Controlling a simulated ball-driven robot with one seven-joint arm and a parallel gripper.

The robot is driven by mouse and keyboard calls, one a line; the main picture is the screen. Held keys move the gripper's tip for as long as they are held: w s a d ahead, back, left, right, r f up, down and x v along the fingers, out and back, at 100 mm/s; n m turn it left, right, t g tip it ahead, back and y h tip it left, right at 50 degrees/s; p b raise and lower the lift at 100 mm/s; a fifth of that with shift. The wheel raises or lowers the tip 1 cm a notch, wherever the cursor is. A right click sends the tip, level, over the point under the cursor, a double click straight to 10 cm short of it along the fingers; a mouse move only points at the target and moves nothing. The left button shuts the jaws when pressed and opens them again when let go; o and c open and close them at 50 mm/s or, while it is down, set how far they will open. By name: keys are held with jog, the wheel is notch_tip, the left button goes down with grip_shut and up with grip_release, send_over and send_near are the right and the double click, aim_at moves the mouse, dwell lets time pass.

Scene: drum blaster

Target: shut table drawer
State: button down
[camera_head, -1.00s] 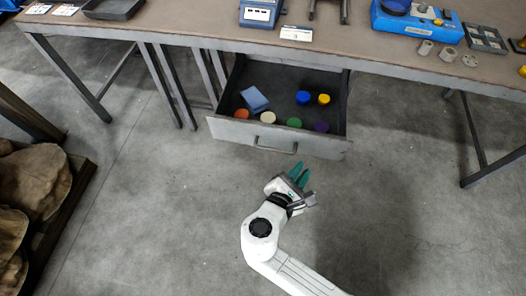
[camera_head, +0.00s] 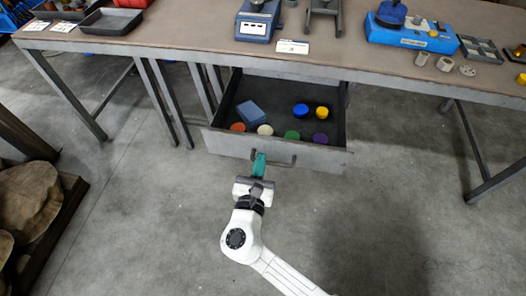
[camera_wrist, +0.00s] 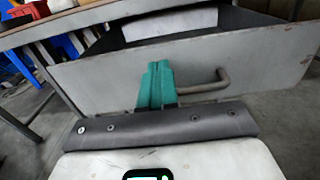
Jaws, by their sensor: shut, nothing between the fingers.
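The grey table drawer (camera_head: 215,143) is pulled out from under the table (camera_head: 170,38). It holds a blue block (camera_head: 251,113) and several coloured round pieces. Its bar handle (camera_head: 285,161) is on the front panel; it also shows in the wrist view (camera_wrist: 208,86). My gripper (camera_head: 259,163) has teal fingers, shut together with nothing between them. The fingertips (camera_wrist: 158,78) are at the drawer front, at the left end of the handle and partly covering it. I cannot tell whether they touch the panel.
On the table top are a blue scale-like device (camera_head: 257,20), a larger blue device (camera_head: 410,33), a dark tray (camera_head: 111,21) and small metal parts. Table legs (camera_head: 176,110) stand left of the drawer. The floor before the drawer is clear.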

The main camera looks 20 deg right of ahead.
aim_at(265, 143)
jog(key=shift+x, duration=1.95)
jog(key=shift+d, duration=0.1)
jog(key=b+x, duration=0.5)
jog(key=x, duration=0.4)
jog(key=b+x, duration=0.5)
jog(key=x, duration=0.5)
jog(key=b+x, duration=0.4)
jog(key=x, duration=0.5)
jog(key=shift+w+d+f+b, duration=0.15)
jog(key=shift+f+b, duration=0.1)
jog(key=shift+b, duration=0.15)
jog(key=shift+w+d+r+b, duration=0.15)
jog(key=shift+w+d+b, duration=0.15)
jog(key=shift+w, duration=0.15)
jog(key=shift+w+r, duration=0.1)
jog(key=shift+r, duration=0.15)
